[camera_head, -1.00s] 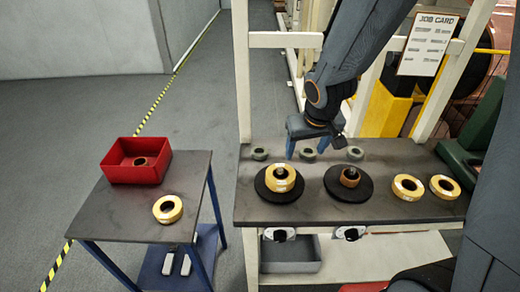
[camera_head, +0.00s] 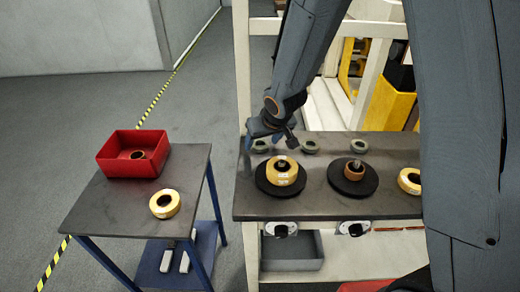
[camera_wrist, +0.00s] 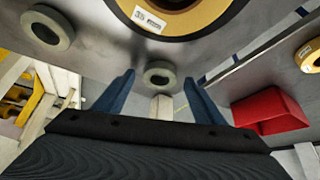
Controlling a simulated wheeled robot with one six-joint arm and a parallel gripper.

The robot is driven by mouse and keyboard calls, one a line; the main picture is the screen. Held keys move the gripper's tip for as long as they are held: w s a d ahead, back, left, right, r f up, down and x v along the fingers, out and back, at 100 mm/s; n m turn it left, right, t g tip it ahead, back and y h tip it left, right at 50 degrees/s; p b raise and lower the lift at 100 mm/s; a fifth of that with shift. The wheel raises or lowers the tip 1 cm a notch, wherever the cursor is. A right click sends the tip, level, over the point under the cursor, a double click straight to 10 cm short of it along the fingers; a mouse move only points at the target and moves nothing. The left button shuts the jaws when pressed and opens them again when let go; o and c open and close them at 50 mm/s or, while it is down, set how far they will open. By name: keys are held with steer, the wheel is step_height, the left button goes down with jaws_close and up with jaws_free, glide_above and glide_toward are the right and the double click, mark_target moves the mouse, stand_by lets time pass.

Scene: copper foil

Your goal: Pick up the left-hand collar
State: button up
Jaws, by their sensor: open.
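The left-hand collar (camera_head: 261,146) is a small grey-green ring lying flat near the back left of the bench. The middle collar (camera_head: 309,147) and the right-hand collar (camera_head: 355,146) lie in a row to its right. My gripper (camera_head: 262,141) is open and empty, with its blue fingers over the left-hand collar. In the wrist view the left-hand collar (camera_wrist: 160,75) appears between the fingertips, with a gap on each side; I cannot tell the remaining height. The middle collar (camera_wrist: 47,27) lies at upper left there.
A black disc (camera_head: 263,186) with a yellow foil roll (camera_head: 283,172) stands in front of the left-hand collar. Another black disc (camera_head: 366,185) carries a copper-coloured ring. A red bin (camera_head: 121,166) and a foil roll (camera_head: 164,204) are on the side table (camera_head: 104,207).

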steer(key=shift+w+f, duration=0.2)
steer(key=shift+f, duration=0.2)
steer(key=c, duration=1.3)
steer(key=shift+r, duration=0.15)
